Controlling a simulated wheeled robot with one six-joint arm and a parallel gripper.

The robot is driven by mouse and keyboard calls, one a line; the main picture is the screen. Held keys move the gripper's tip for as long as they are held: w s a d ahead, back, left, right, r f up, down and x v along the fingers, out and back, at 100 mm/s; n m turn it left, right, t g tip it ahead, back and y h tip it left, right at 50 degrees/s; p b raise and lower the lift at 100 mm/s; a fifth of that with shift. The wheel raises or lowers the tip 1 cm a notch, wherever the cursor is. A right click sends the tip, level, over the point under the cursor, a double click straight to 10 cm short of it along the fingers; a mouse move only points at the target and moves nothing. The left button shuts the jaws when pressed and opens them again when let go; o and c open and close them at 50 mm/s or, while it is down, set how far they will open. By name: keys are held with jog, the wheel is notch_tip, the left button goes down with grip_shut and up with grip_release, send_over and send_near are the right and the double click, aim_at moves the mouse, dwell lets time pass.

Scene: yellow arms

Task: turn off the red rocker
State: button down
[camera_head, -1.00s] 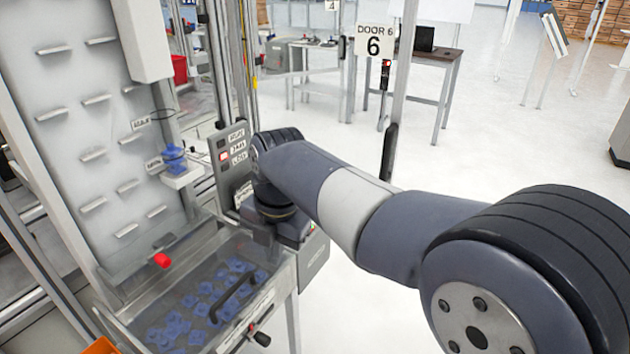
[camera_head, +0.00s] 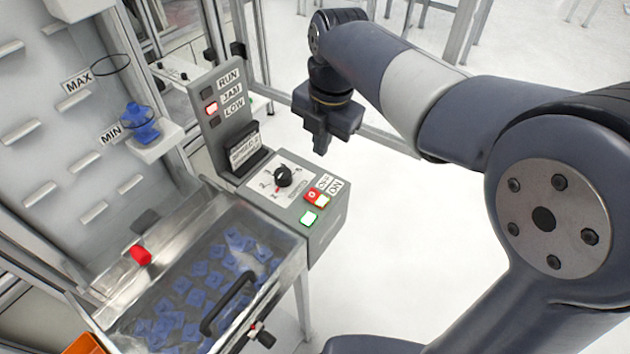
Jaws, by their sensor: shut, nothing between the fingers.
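The red rocker (camera_head: 314,195) is on the sloped top of a grey control box (camera_head: 325,232), beside labels that look like OFF and ON. It is red with a pale mark; its exact tilt is too small to tell. The rocker is not covered by my arm.
A black dial knob (camera_head: 283,176) is left of the rocker. An upright panel (camera_head: 215,110) reads RUN, JAM and LOW, with the JAM lamp lit red. A clear-lidded bin (camera_head: 205,280) of blue parts has a black handle (camera_head: 228,303). Floor right of the box is clear.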

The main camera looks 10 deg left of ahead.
aim_at(313, 194)
jog(key=f, duration=0.4)
jog(key=a+f, duration=0.1)
jog(key=f, duration=0.4)
jog(key=f+p, duration=0.1)
jog(key=f, duration=0.4)
jog(key=shift+w+a, duration=0.3)
jog(key=shift+f, duration=0.15)
jog(key=shift+d, duration=0.1)
jog(key=shift+s+d, duration=0.3)
jog(key=shift+d, duration=0.3)
jog(key=shift+r, duration=0.2)
